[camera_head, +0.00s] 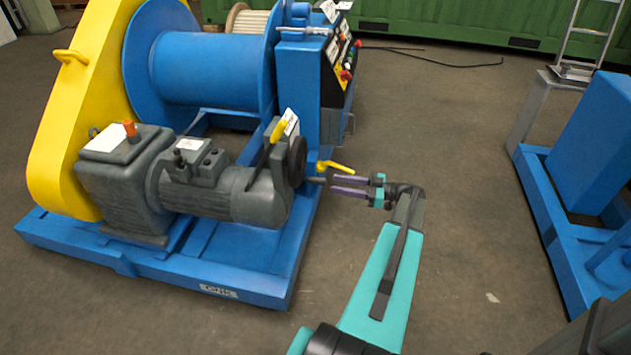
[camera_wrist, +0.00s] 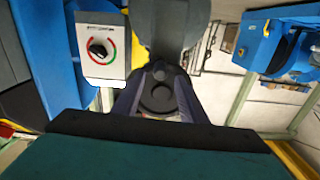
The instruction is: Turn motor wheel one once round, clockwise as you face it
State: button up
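The motor wheel (camera_head: 298,160) is a dark disc on the right end of the grey motor (camera_head: 225,193), seen nearly edge-on in the head view. A short grey stub (camera_head: 316,181) sticks out to the right near it. My gripper (camera_head: 332,185) points left at this end, its purple fingers apart, tips at or close to the stub. In the wrist view, a dark round part (camera_wrist: 158,97) shows between the fingers; I cannot tell whether they touch it. The motor body (camera_wrist: 168,22) appears above it. No label names wheel one.
A yellow lever (camera_head: 336,167) juts out just above my fingers. A grey box with a dial (camera_wrist: 100,48) stands close left in the wrist view. The blue base frame (camera_head: 200,277) lies below the motor. Floor right of my arm is clear up to another blue frame (camera_head: 560,245).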

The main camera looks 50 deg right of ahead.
aim_at(315, 181)
jog(key=x, duration=0.9)
jog(key=shift+w+b, duration=0.15)
jog(key=shift+b, duration=0.15)
grip_shut()
jog(key=shift+d, duration=0.25)
jog(key=shift+a, duration=0.2)
